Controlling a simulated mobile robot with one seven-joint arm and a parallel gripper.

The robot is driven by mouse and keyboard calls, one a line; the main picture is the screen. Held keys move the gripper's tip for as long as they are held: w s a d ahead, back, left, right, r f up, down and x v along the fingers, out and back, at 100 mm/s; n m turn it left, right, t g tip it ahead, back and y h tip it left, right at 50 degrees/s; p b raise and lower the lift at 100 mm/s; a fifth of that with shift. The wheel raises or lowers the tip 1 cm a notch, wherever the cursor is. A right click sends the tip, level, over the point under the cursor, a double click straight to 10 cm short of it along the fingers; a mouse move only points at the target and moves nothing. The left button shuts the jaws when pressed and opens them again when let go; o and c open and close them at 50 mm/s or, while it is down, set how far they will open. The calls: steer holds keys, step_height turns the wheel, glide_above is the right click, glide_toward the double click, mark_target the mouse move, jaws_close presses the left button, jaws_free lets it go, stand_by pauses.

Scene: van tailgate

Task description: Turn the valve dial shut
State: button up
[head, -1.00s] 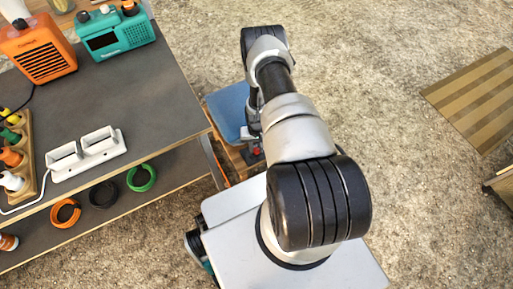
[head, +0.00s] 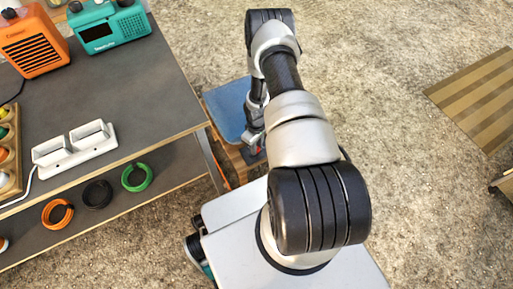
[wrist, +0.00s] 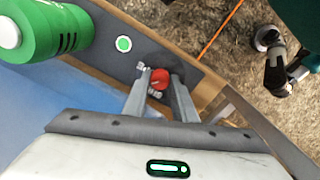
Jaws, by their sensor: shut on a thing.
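The red valve dial (wrist: 159,79) sits on a dark round mount on a grey panel in the wrist view. My gripper (wrist: 161,88) has one finger on each side of it and is shut on it. The fingers hide part of the dial, so I cannot read how far it is turned. In the head view my gripper (head: 252,140) is small, low beside the blue-topped stand (head: 228,108), and the dial is mostly hidden.
A green cylinder (wrist: 50,25) and a round green marker (wrist: 124,43) are near the dial. A grey workbench (head: 125,80) at left holds an orange box (head: 35,40), a teal radio (head: 108,27) and a white double holder (head: 75,147).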

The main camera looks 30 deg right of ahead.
steer(key=n, duration=0.4)
steer(key=shift+n, duration=2.3)
steer(key=o, duration=1)
steer(key=shift+o, duration=0.2)
steer(key=shift+r, duration=0.1)
step_height(320, 180, up, 17)
steer(key=p, duration=0.5)
steer(key=shift+r, duration=0.15)
